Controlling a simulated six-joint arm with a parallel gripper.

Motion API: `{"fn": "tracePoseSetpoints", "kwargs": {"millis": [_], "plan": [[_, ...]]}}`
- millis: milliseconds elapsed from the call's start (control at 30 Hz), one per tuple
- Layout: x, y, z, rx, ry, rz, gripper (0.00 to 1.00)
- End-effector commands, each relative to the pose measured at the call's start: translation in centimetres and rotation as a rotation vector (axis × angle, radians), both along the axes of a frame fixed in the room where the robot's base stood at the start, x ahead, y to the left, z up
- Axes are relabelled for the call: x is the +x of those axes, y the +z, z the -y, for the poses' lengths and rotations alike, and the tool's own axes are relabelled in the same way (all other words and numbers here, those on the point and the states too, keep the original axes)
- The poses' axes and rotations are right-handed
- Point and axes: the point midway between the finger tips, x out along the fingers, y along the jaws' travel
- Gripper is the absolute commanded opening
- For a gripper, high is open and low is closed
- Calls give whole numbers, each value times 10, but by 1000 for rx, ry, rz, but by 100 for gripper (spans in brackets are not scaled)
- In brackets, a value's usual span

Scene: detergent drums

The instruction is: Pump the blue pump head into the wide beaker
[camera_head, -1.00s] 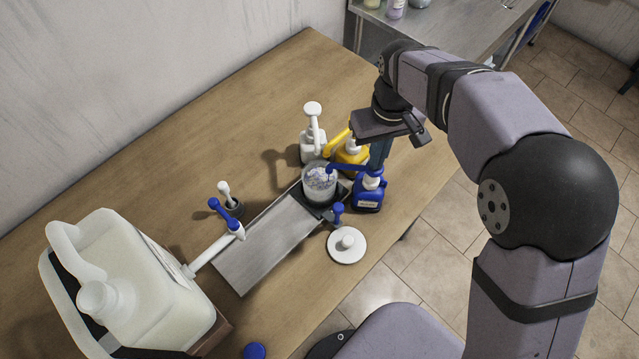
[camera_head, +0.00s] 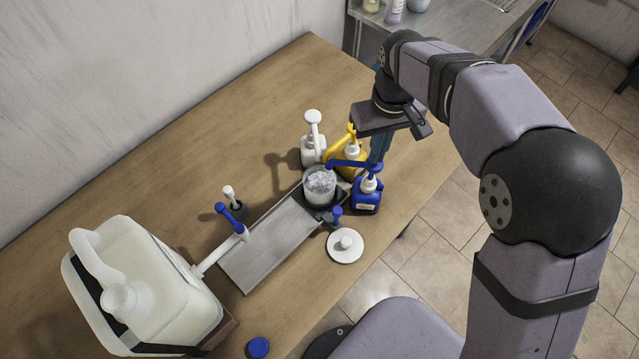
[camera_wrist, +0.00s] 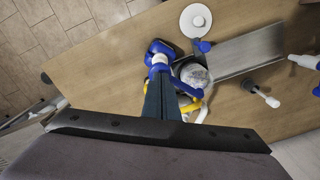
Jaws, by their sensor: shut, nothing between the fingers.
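The blue pump bottle (camera_head: 366,197) stands at the right of the bottle group. Its blue pump head (camera_head: 350,164) has its spout pointing left, over the beaker's far rim. The wide beaker (camera_head: 319,188) is clear, with pale bluish, foamy-looking contents, and stands on a dark square at the tray's end. My gripper (camera_head: 376,162) is shut and empty, pointing down just above the pump head; touching or apart, I cannot tell. In the wrist view, the blue bottle (camera_wrist: 160,46) and beaker (camera_wrist: 195,73) show beyond my fingers (camera_wrist: 161,82), which partly hide the pump head.
A white pump bottle (camera_head: 312,150) and a yellow one (camera_head: 350,160) stand close behind. A metal tray (camera_head: 268,248) leads to a large jug (camera_head: 150,290) with a tap. A white lid (camera_head: 345,247) and blue cap (camera_head: 258,348) lie in front. The table's back is clear.

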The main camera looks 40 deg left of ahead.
Motion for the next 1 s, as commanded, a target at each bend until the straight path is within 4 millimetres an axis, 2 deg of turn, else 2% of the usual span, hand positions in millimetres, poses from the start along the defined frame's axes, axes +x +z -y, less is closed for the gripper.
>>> {"fn": "tracePoseSetpoints", "kwargs": {"millis": [533, 1000], "plan": [[0, -2, 0, 1, 0, 0, 0], [0, -25, 0, 0, 0, 0, 0]]}}
